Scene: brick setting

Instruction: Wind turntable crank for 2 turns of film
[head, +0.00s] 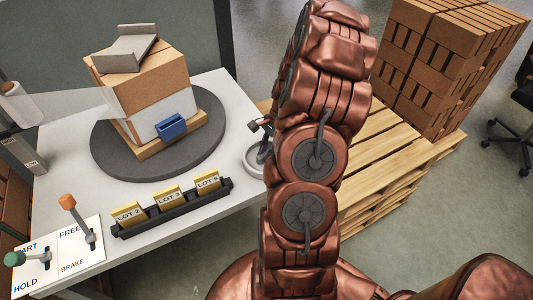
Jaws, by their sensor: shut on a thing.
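The dark round turntable (208,150) stands on the white table and bears a brown brick pack (150,92) on a wooden base. White film (150,120) covers the lower part of the pack. A film roll (17,104) is on a post at the far left. The crank (250,163) shows as a pale grey ring at the table's right edge, partly hidden behind my arm. My gripper (262,126) shows only as a small dark part above the ring. It is shut on the crank's handle, though the grip itself is mostly hidden by my arm.
A blue block (172,126) is on the pack's front and a grey channel piece (126,53) on its top. A black rack (172,209) holds yellow lot cards. Orange-knobbed (67,202) and green-knobbed (14,258) levers stand front left. Wooden pallets (390,165) with bricks (430,70) are right.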

